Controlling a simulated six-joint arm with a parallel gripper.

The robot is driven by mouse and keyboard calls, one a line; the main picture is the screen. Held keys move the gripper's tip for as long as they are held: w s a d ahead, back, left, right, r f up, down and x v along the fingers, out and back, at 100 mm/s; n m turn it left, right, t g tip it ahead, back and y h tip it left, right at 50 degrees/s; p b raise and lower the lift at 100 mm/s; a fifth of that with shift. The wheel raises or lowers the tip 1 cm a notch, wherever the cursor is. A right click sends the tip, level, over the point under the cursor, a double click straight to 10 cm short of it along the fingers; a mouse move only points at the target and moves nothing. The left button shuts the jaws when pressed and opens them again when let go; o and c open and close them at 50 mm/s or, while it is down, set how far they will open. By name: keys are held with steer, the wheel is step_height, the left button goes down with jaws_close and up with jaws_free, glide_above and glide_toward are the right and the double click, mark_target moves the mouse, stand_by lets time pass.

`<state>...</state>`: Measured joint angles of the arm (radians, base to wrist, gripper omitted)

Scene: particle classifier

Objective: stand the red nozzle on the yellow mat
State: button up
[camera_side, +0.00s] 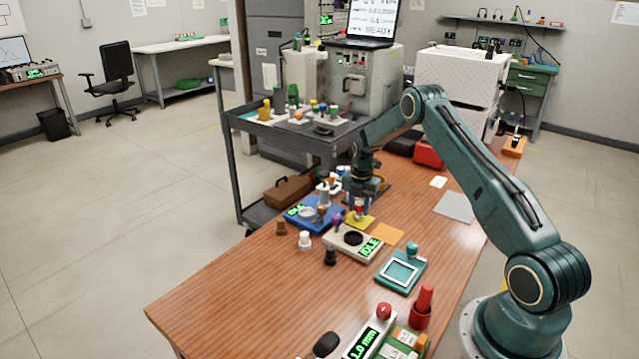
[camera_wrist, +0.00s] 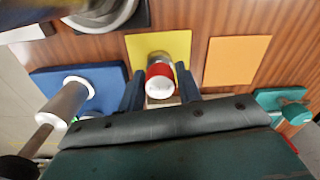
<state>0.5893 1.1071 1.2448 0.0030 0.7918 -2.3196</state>
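The red nozzle (camera_wrist: 160,77) is upright between the two fingers of my gripper (camera_wrist: 160,88) in the wrist view, with a white top and a grey lower end. It lies over the yellow mat (camera_wrist: 172,42). In the side view the nozzle (camera_side: 359,207) shows just below my gripper (camera_side: 362,199), at the back edge of the yellow mat (camera_side: 362,222). The fingers are close on both sides of the nozzle; I cannot tell whether they touch it. Whether its base rests on the mat is also unclear.
An orange mat (camera_wrist: 235,60) lies right of the yellow one. A blue tray (camera_wrist: 107,78) with a tall grey-and-white piece (camera_wrist: 66,101) is close on the left. A scale (camera_side: 342,246) and a teal tray (camera_side: 382,275) stand nearby. The front left of the table is bare.

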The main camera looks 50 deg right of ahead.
mark_target(359, 204)
steer(key=shift+o, duration=1.3)
step_height(359, 204, up, 12)
steer(key=shift+r, duration=0.15)
